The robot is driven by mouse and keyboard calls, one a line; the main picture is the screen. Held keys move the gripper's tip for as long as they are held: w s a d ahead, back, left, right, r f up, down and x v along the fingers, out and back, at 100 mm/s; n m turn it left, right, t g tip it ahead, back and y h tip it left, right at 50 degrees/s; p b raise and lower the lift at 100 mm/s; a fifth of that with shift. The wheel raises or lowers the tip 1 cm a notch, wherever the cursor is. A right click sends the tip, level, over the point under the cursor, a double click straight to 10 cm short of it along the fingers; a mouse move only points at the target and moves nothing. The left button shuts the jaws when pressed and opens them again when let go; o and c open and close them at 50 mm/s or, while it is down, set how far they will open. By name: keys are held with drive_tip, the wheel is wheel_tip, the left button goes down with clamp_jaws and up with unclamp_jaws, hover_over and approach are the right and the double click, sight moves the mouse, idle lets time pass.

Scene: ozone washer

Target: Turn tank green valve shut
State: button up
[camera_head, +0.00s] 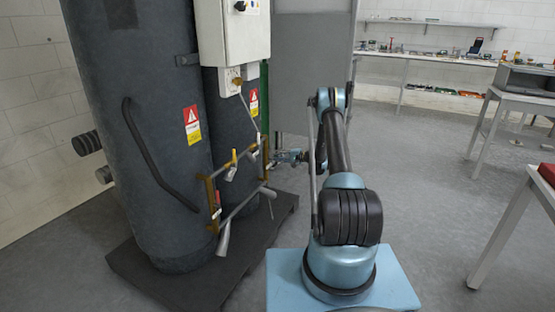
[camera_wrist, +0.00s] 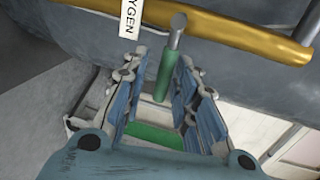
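The green valve handle (camera_wrist: 166,74) shows in the wrist view as a green bar with a grey round tip, under the brass pipe (camera_wrist: 230,30). My gripper (camera_wrist: 158,82) is open around it, with one blue-grey finger on each side and visible gaps between. I cannot tell whether either finger touches it. In the head view my gripper (camera_head: 283,157) reaches left to the brass piping beside the dark tanks (camera_head: 150,130). The green handle is too small or hidden there to make out.
A white tag ending in "YGEN" (camera_wrist: 131,18) hangs by the handle. The brass piping also carries a yellow handle (camera_head: 232,160) and a red one (camera_head: 217,207). A white control box (camera_head: 232,35) is above. Floor to the right is clear before the benches.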

drive_tip(key=shift+r, duration=0.1)
drive_tip(key=v, duration=1.2)
drive_tip(key=shift+f, duration=0.2)
